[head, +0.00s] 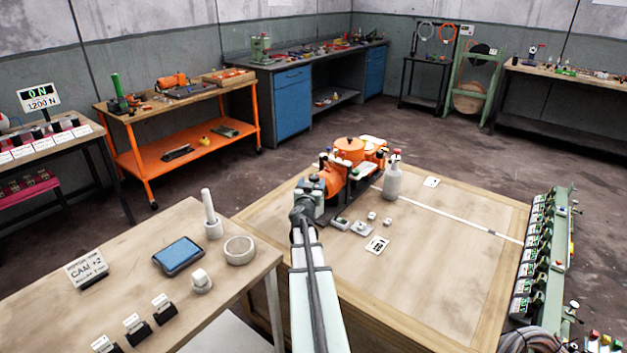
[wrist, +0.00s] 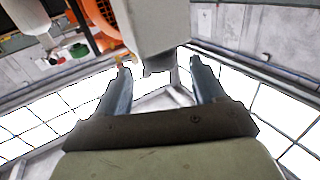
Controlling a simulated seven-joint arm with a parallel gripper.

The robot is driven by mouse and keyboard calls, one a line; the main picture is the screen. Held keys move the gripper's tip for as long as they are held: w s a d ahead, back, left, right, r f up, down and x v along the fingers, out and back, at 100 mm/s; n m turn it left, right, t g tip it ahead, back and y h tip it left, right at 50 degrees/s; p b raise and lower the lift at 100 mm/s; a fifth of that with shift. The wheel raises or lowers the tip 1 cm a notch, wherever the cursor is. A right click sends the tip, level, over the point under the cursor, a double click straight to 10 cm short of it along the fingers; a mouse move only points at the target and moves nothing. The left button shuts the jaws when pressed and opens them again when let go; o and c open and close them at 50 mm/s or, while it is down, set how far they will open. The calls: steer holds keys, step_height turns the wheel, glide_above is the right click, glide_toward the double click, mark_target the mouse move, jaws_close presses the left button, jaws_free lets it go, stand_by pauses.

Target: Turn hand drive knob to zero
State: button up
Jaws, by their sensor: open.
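My gripper (wrist: 160,68) is open in the wrist view, with its two fingers apart. A pale grey block (wrist: 165,28) shows just beyond and between the fingertips. I cannot tell whether they touch it. An orange machine (head: 349,149) stands at the far left of the wooden bench in the head view. My arm reaches toward it and hides its near side. Part of its orange housing (wrist: 110,22) shows at the upper left of the wrist view. I cannot make out the hand drive knob for certain, nor its setting.
A grey bottle (head: 392,181) stands right of the machine. Small blocks and a card (head: 377,245) lie in front of it. A green rack of modules (head: 546,245) lines the bench's right edge. The bench's middle is clear.

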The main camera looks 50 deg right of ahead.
steer(key=v, duration=0.9)
steer(key=shift+a, duration=0.2)
steer(key=shift+s, duration=0.15)
